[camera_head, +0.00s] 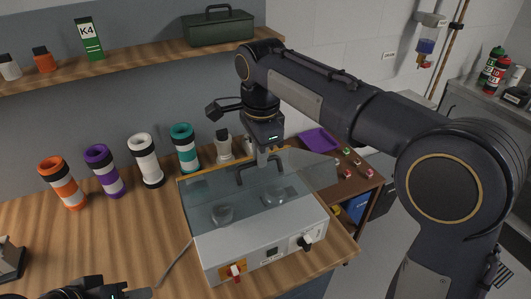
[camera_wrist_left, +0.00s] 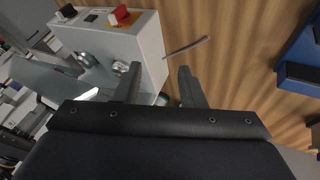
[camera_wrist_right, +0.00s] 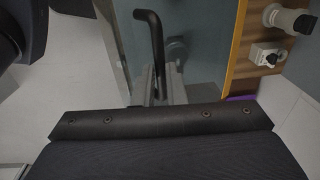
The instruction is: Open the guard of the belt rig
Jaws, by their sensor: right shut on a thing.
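The belt rig (camera_head: 265,243) is a pale box on the wooden bench, with a clear guard (camera_head: 205,187) over its top. Round metal parts show through the guard. The guard has a dark bar handle (camera_head: 243,172), which also shows in the right wrist view (camera_wrist_right: 150,35). My right gripper (camera_head: 262,158) is shut on the handle from above; its fingers partly hide the grip. I cannot tell how far the guard is raised.
Orange, purple, white and teal banded tubes (camera_head: 184,150) stand left of and behind the rig. A red switch (camera_head: 234,271) and a black knob (camera_head: 305,243) are on its front. A purple tray (camera_head: 318,140) is behind right.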

